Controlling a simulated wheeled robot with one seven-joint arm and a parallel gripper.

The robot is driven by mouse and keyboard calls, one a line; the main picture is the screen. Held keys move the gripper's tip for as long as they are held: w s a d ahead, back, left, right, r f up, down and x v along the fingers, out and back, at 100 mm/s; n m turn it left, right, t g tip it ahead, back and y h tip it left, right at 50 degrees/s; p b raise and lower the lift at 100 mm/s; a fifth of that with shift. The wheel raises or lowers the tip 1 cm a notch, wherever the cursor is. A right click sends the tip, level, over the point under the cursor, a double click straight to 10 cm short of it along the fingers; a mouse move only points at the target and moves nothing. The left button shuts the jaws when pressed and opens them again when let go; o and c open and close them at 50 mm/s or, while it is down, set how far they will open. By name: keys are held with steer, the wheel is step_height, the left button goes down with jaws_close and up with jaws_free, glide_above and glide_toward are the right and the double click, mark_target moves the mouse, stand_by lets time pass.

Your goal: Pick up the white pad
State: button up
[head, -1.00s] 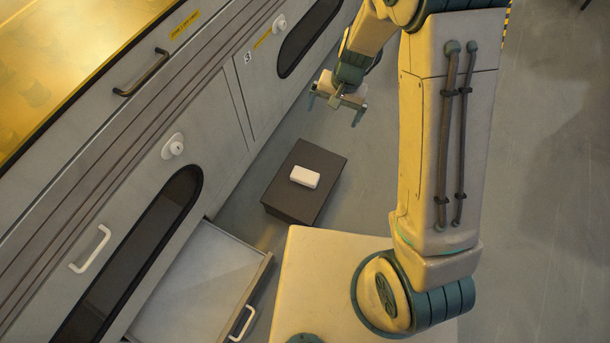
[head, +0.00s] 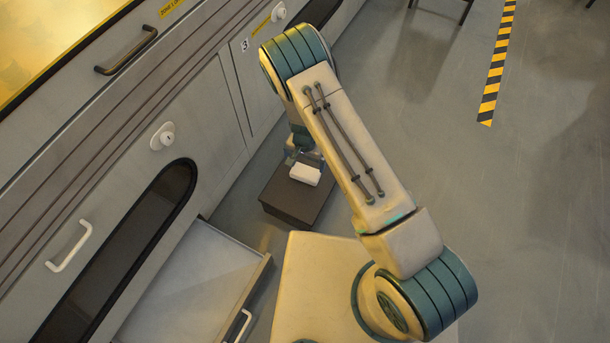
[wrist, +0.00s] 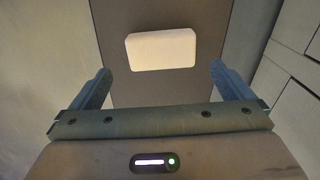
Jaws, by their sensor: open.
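The white pad (head: 305,174) is a small rounded block lying on top of a dark box (head: 283,203) on the floor. In the wrist view the white pad (wrist: 161,48) lies ahead of my open gripper (wrist: 160,78), roughly centred between the two blue-grey fingers and beyond their tips. The fingers do not appear to touch it. In the head view my gripper (head: 306,158) is right at the far side of the pad, partly hidden behind my arm. The exact gap to the pad cannot be told.
A long grey cabinet (head: 215,120) with handles and dark oval windows runs along the left. A low drawer (head: 190,285) stands pulled out near the box, with a white handle (head: 239,325). Open floor (head: 430,130) lies to the right, with a yellow-black stripe (head: 492,75).

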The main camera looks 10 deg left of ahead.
mark_target(305, 172)
step_height(305, 172, down, 4)
steer(key=shift+f+b, duration=0.1)
steer(key=shift+b, duration=0.4)
steer(key=f+b, duration=0.2)
steer(key=f, duration=0.1)
steer(key=f+b, duration=0.1)
steer(key=f, duration=0.1)
steer(key=shift+w, duration=0.4)
steer(key=c, duration=0.6)
